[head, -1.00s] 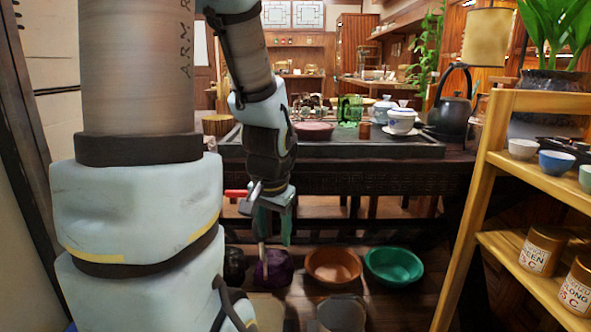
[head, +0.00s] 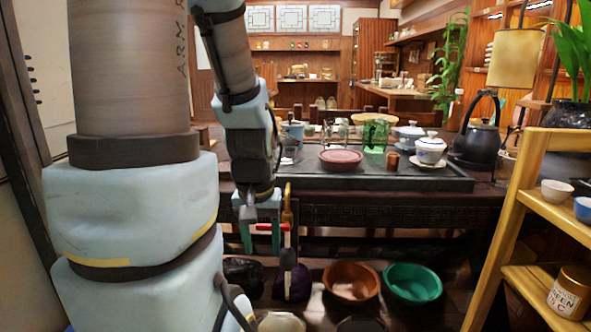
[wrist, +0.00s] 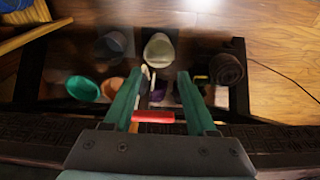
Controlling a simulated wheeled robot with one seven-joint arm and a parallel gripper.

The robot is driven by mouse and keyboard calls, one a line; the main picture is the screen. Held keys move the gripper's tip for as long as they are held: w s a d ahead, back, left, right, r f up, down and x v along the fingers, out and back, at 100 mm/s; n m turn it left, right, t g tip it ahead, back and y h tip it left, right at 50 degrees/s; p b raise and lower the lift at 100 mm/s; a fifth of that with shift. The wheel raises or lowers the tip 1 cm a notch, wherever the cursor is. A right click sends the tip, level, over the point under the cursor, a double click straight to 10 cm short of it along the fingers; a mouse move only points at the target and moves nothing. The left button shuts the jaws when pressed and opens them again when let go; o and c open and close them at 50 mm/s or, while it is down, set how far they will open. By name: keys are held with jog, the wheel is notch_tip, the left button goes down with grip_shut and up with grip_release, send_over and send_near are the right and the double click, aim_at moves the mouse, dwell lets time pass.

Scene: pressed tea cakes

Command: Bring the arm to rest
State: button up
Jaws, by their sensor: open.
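My arm hangs down at the left of the head view, in front of the dark tea table (head: 400,214). My gripper (head: 262,250) points down below the table top, its two green fingers apart. In the wrist view my gripper (wrist: 158,85) also shows spread fingers. A small red bar (wrist: 153,116) shows across the gap near the palm; it is also in the head view (head: 272,227), beside an upright brown stick (head: 287,212). I cannot tell whether the bar touches a finger. No object is visibly clamped between the fingertips.
Below the table are a brown bowl (head: 350,282), a green bowl (head: 412,283) and a purple lump (head: 297,284). A wooden shelf (head: 515,220) with cups and a tin stands right. A pink dish (head: 340,158), lidded cups and a black kettle (head: 480,143) are on the table.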

notch_tip(320, 180, up, 23)
jog(key=p, duration=2.1)
jog(key=shift+r+p, duration=0.15)
jog(key=shift+p, duration=0.2)
